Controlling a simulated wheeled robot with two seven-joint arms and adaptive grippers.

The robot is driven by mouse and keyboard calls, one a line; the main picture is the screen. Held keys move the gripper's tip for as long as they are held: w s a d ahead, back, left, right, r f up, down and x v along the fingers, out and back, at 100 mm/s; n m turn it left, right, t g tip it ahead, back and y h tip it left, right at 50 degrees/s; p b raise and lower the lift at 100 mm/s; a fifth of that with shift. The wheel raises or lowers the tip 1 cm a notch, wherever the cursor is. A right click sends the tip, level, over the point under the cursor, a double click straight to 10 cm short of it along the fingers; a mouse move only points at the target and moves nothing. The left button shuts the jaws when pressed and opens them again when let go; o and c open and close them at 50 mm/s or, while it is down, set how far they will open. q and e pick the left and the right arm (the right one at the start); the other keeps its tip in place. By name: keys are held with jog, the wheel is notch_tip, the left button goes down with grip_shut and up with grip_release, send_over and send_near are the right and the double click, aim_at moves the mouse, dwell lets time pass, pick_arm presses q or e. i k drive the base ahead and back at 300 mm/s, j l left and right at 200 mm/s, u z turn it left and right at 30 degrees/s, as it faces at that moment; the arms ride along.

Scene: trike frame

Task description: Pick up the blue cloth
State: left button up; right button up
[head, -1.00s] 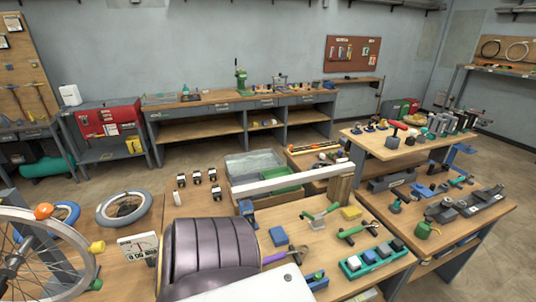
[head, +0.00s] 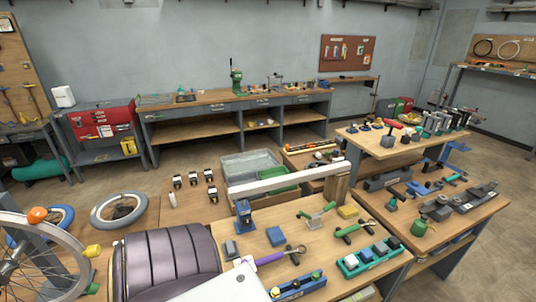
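A small blue square piece (head: 276,236), which looks like the blue cloth, lies flat on the wooden workbench (head: 325,255) in the lower middle of the head view. It is too small to tell for sure that it is fabric. A purple-handled tool (head: 270,258) lies just in front of it, and a small grey block (head: 231,249) is to its left. Neither of my grippers shows in the head view.
A dark padded seat (head: 170,262) stands at the near left. A blue vise-like tool (head: 243,213) and a long white bar (head: 285,181) are behind the blue piece. A green tray of blocks (head: 370,256) and a blue rack (head: 298,287) are at the right and front.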

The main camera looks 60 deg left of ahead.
aim_at(276, 236)
jog(key=i+u, duration=0.1)
jog(key=u, duration=0.75)
jog(key=i+u, duration=0.15)
jog(key=u, duration=0.25)
jog(key=l+u, duration=0.1)
jog(key=u, duration=0.3)
jog(key=i+l+u, duration=0.1)
jog(key=u, duration=0.3)
jog(key=k+u, duration=0.35)
jog(key=k+j+u, duration=0.1)
jog(key=u, duration=0.25)
